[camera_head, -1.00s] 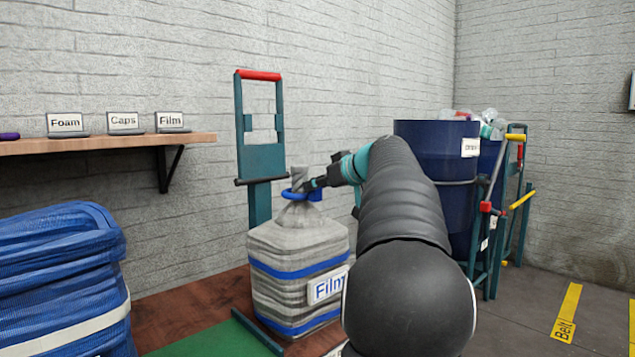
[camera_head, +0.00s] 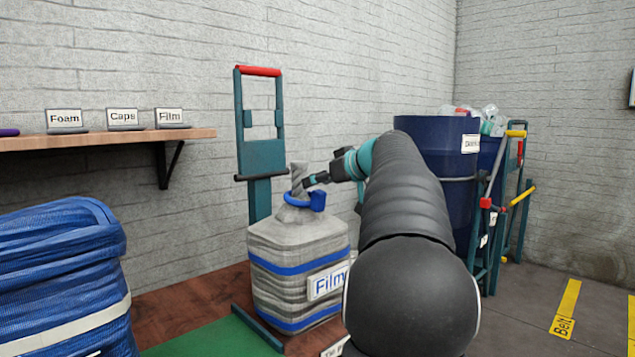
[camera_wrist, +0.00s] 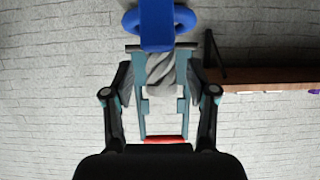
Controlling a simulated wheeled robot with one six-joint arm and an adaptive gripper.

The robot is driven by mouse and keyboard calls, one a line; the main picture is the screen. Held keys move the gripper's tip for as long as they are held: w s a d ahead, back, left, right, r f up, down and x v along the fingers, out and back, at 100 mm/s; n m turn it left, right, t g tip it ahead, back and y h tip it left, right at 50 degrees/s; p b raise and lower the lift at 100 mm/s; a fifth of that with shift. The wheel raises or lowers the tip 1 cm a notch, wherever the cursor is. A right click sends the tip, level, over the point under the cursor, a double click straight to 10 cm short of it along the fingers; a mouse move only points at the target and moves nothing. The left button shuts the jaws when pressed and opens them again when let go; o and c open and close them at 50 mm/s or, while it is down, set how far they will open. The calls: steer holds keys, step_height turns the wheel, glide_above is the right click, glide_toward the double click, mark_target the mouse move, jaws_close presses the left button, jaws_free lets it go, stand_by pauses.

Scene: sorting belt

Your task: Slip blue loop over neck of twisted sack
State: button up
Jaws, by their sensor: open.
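The grey sack (camera_head: 290,243) stands upright with blue bands and a "Film" label. Its twisted neck (camera_head: 298,175) points up. The blue loop (camera_head: 290,201) sits around the bottom of the neck, with its thick tab (camera_head: 318,200) facing right. My gripper (camera_head: 310,181) is beside the upper neck, just above the tab, and apart from the loop. In the wrist view my gripper (camera_wrist: 160,78) is open, with the twisted neck (camera_wrist: 162,72) showing between its fingers. The loop (camera_wrist: 184,18) and tab (camera_wrist: 157,28) are at the top there. The loop's far side is partly hidden.
A teal frame with a red handle (camera_head: 259,71) stands close behind the sack. A shelf (camera_head: 100,141) with small signs is at the left wall. Blue mesh material (camera_head: 60,265) is stacked at front left. Blue bins (camera_head: 432,150) stand behind my arm at right.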

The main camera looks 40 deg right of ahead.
steer(key=v, duration=1.1)
steer(key=s+a+f+m+g+y+p, duration=0.1)
steer(key=a+f+g+p, duration=0.2)
steer(key=a, duration=0.8)
steer(key=a+f+g+p, duration=0.15)
steer(key=a+f, duration=0.25)
steer(key=a, duration=0.8)
steer(key=s+a+f+g+h+p, duration=0.2)
steer(key=s+a+f+p, duration=0.4)
steer(key=s+a+f, duration=0.8)
steer(key=s+f+g, duration=0.1)
steer(key=s, duration=0.3)
steer(key=shift+a+f, duration=0.2)
steer(key=shift+a, duration=0.05)
